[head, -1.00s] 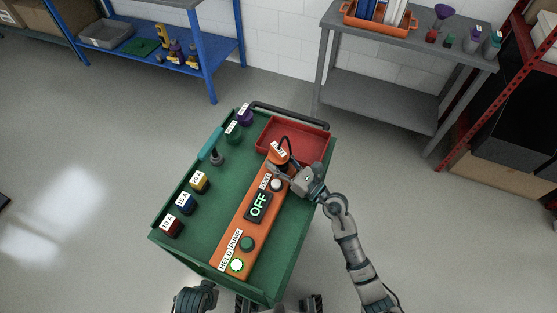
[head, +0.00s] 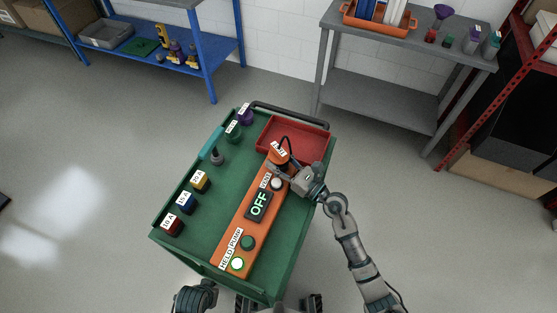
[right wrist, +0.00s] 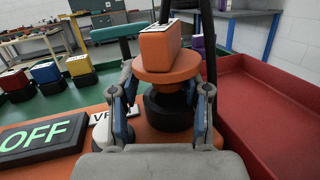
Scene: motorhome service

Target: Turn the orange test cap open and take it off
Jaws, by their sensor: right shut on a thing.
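The orange test cap (head: 279,156) stands at the far end of the orange panel on the green cart. In the right wrist view the cap (right wrist: 166,62) has an upright block grip on a round orange disc, above a black round base (right wrist: 168,108). My right gripper (head: 284,168) reaches in from the right and is shut on the cap. In the right wrist view its fingers (right wrist: 164,82) stand on either side of the disc. The cap sits upright over the base. My left gripper (head: 195,297) shows only in part at the bottom edge; its jaws cannot be made out.
A red tray (head: 312,136) lies right behind the cap. The panel (head: 225,237) carries an OFF display (head: 259,205) and buttons. Several coloured labelled plugs line the cart's left side. A black cable or hose rises beside the cap. The green cart top (head: 222,205) has bare room between plugs and panel.

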